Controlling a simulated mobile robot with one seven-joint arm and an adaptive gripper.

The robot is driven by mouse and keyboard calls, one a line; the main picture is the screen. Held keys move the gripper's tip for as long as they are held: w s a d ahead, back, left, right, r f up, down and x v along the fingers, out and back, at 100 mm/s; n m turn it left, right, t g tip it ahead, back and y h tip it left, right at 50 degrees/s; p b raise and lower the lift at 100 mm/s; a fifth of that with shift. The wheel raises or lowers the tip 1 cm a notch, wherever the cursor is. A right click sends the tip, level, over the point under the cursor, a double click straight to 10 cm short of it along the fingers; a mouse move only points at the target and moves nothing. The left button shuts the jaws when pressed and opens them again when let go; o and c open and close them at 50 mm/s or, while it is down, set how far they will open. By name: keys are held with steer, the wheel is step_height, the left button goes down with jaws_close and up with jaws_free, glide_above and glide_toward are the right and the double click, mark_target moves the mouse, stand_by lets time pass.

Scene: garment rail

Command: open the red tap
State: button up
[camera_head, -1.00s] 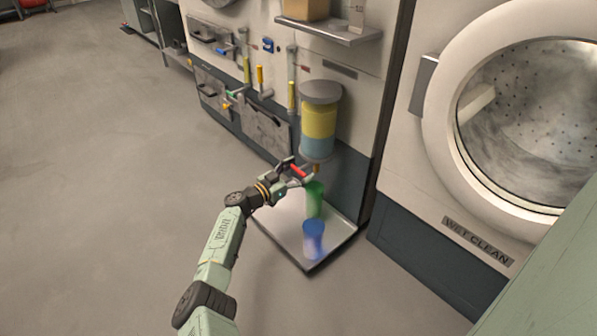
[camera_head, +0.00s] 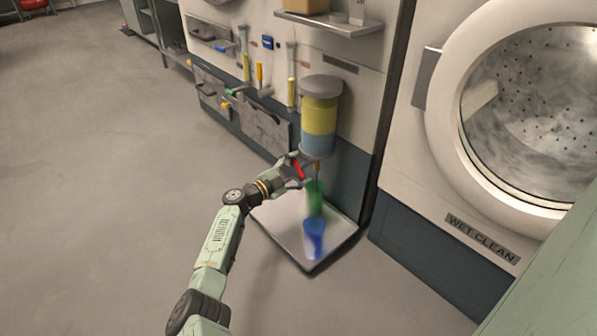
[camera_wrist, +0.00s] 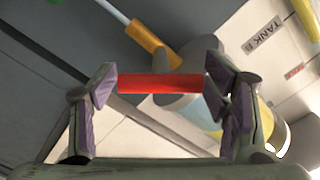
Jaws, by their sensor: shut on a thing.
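The red tap handle (camera_wrist: 160,84) is a straight bar. In the wrist view it lies between the two fingers of my gripper (camera_wrist: 160,88), its ends against the pads. In the head view my gripper (camera_head: 297,168) is at the red handle (camera_head: 299,169), just below a tank (camera_head: 319,128) with yellow and blue layers. My gripper is shut on the handle. The fingers partly hide the tap in the head view.
A green cup (camera_head: 315,198) stands below the spout and a blue cup (camera_head: 314,238) nearer me, both on a metal tray (camera_head: 280,222). A shelf (camera_head: 330,24) is above the tank. A washer (camera_head: 440,150) stands at right. Floor at left is clear.

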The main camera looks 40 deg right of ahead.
steer(key=m+b, duration=0.1)
steer(key=m, duration=0.2)
steer(key=shift+m, duration=0.3)
steer(key=shift+m+b, duration=0.7)
steer(key=shift+m, duration=0.5)
steer(key=shift+s+d+r, duration=0.1)
steer(key=o, duration=1.2)
steer(key=shift+s+d, duration=0.1)
steer(key=shift+d, duration=0.05)
steer(key=shift+a, duration=0.25)
